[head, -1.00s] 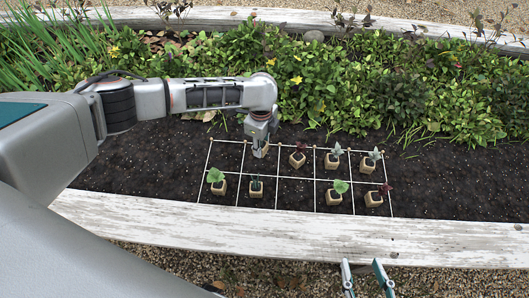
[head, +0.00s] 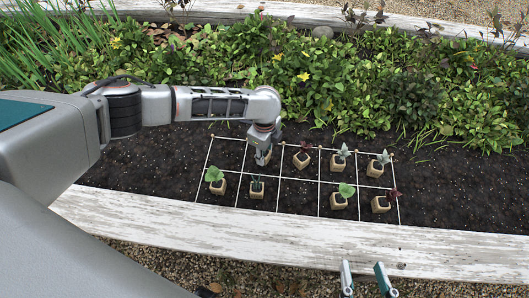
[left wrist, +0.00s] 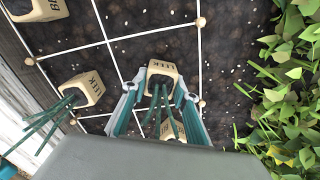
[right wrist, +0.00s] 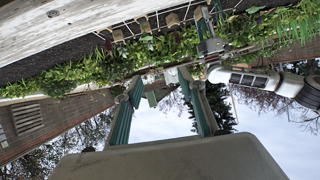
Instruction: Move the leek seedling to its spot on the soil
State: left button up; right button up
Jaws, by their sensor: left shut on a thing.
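The leek seedling, a tan block labelled LEEK with dark green stems, is between my left gripper's fingers in the left wrist view (left wrist: 162,70). My left gripper (head: 262,158) is shut on it, over the far row's second cell from the left. I cannot tell whether the block touches the soil (head: 150,165). Another leek block (head: 257,187) stands in the near cell beside it and also shows in the left wrist view (left wrist: 82,87). My right gripper (head: 363,272) is open and empty by the bed's front edge; its fingers are apart in the right wrist view (right wrist: 160,90).
A white string grid (head: 299,179) marks two rows of cells. A red-leaved seedling block (head: 301,160) stands in the cell right of my left gripper. Other seedling blocks occupy several cells. A white plank (head: 250,230) edges the front; dense greenery (head: 330,95) lies behind.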

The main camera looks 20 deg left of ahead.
pick_arm(q)
jog(key=o, duration=1.2)
jog(key=shift+f, duration=0.1)
pick_arm(e)
jog(key=shift+s+f, duration=0.1)
jog(key=shift+f, duration=0.05)
pick_arm(q)
jog(key=r, duration=0.1)
jog(key=r+p, duration=0.1)
jog(key=r, duration=0.1)
jog(key=r+p, duration=0.1)
jog(key=r, duration=0.1)
jog(key=shift+w+r, duration=0.2)
jog(key=shift+w, duration=0.05)
jog(key=r+p, duration=0.1)
jog(key=r, duration=0.1)
jog(key=r+p, duration=0.1)
jog(key=r, duration=0.1)
jog(key=r+p, duration=0.1)
jog(key=r, duration=0.2)
jog(key=shift+s, duration=0.35)
pick_arm(e)
jog(key=shift+n+g+h, duration=0.6)
jog(key=shift+n+g, duration=0.1)
jog(key=s+d+f, duration=0.1)
jog(key=d, duration=0.1)
jog(key=s+d+f, duration=0.1)
jog(key=d+f, duration=0.1)
jog(key=shift+s, duration=0.15)
